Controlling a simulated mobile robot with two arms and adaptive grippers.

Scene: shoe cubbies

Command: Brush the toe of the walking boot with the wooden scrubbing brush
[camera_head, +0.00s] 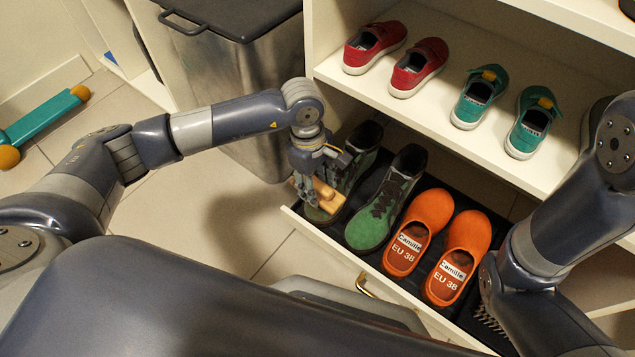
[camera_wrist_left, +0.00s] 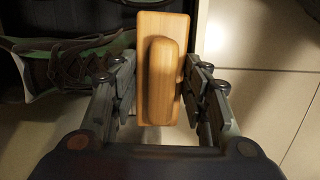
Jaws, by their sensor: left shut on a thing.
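My left gripper (camera_head: 318,195) is shut on the wooden scrubbing brush (camera_head: 324,190) and holds it over the toe end of the left walking boot (camera_head: 358,157). The brush is a light wood block with a raised grip, which shows between the fingers in the left wrist view (camera_wrist_left: 163,80). Its bristles are hidden, so I cannot tell whether they touch the boot. The other green and dark boot (camera_head: 375,220) stands just right of it, toe toward me. Laces and part of a boot (camera_wrist_left: 75,65) show in the left wrist view. My right gripper is out of sight.
The boots and a pair of orange clogs (camera_head: 403,258) stand in a pulled-out drawer (camera_head: 330,236) with a brass handle. Red and green shoes sit on the shelf (camera_head: 400,113) above. A grey bin (camera_head: 245,90) stands behind my left arm. The tiled floor at left is mostly clear.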

